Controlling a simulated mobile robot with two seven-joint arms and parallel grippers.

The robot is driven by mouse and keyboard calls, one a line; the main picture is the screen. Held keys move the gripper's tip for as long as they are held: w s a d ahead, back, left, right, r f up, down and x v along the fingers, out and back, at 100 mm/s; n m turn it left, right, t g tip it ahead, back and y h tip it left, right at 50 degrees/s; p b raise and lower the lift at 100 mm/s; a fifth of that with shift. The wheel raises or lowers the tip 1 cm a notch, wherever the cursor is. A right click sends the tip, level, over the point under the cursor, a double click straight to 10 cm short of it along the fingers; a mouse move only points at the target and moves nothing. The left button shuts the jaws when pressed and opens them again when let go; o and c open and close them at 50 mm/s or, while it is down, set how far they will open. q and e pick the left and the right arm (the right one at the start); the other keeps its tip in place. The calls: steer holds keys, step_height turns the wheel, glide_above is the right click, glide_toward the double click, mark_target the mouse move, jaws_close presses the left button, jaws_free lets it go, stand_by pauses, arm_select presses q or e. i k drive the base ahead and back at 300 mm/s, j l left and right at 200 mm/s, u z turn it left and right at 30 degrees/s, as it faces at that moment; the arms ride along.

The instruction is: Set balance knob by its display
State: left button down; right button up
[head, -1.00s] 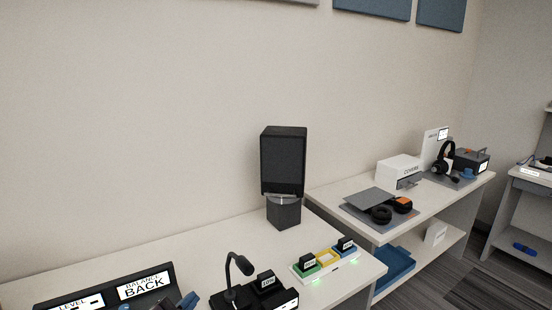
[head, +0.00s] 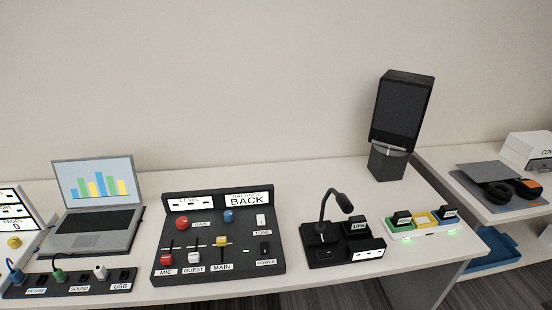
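A dark mixer panel (head: 217,265) stands on the white table, left of the middle in the head view. The balance display (head: 247,200) at its upper right reads "BACK" under the word "BALANCE". A blue knob (head: 228,216) sits just below the displays, and I take it to be the balance knob; its pointer is too small to read. A level display (head: 190,203) with dashes is at its left. A red knob (head: 181,223) sits below that one. Neither of my grippers is in view, and nothing covers the panel.
A laptop (head: 97,205) and a strip of plugs (head: 70,281) are left of the panel. A gooseneck microphone (head: 336,205) stands close at its right. Beyond are a charging tray (head: 425,229) and a tall dark speaker (head: 402,110). Table space behind the panel is clear.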

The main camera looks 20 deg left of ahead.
mark_target(229, 216)
steer(key=u, duration=1.2)
